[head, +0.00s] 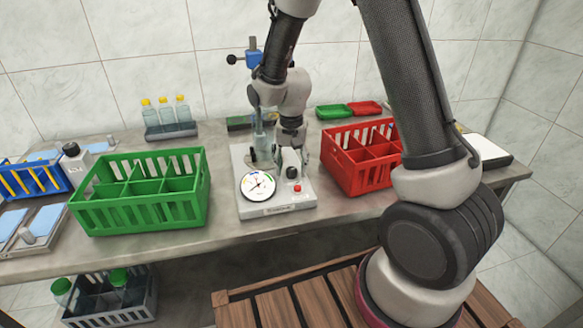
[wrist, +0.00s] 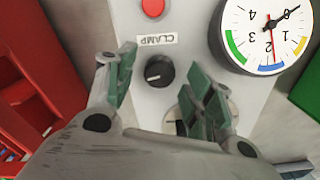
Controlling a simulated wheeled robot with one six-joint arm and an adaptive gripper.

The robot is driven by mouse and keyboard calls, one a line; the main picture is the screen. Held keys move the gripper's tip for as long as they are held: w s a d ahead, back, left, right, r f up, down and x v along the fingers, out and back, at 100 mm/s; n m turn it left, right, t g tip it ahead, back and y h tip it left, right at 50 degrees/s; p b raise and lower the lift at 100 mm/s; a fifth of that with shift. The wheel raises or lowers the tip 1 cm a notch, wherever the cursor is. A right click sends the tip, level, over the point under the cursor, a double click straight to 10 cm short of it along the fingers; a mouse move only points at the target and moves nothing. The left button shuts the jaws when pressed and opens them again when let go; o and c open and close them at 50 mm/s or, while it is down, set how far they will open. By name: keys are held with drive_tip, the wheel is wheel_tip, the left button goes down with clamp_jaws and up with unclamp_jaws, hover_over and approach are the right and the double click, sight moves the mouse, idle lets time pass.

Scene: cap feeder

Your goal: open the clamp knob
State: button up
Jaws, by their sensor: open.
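The clamp knob (wrist: 159,71) is a small round black knob on the pale top of the feeder station, beside an upside-down CLAMP label (wrist: 157,39). A white mark on it points to the left in the wrist view. In the head view the knob (head: 292,172) shows just below my gripper (head: 289,155). In the wrist view my gripper (wrist: 165,78) is open, with one green-padded finger on each side of the knob. Gaps show between the pads and the knob. I cannot tell how far the fingertips are above the panel.
The station (head: 278,209) also carries a dial gauge (head: 258,186) and a red button (head: 297,188) near the knob. A green crate (head: 141,221) stands to its left and a red crate (head: 358,181) close on its right. Capped bottles (head: 164,111) stand behind.

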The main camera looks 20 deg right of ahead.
drive_tip(key=shift+f, duration=0.45)
drive_tip(key=c, duration=1)
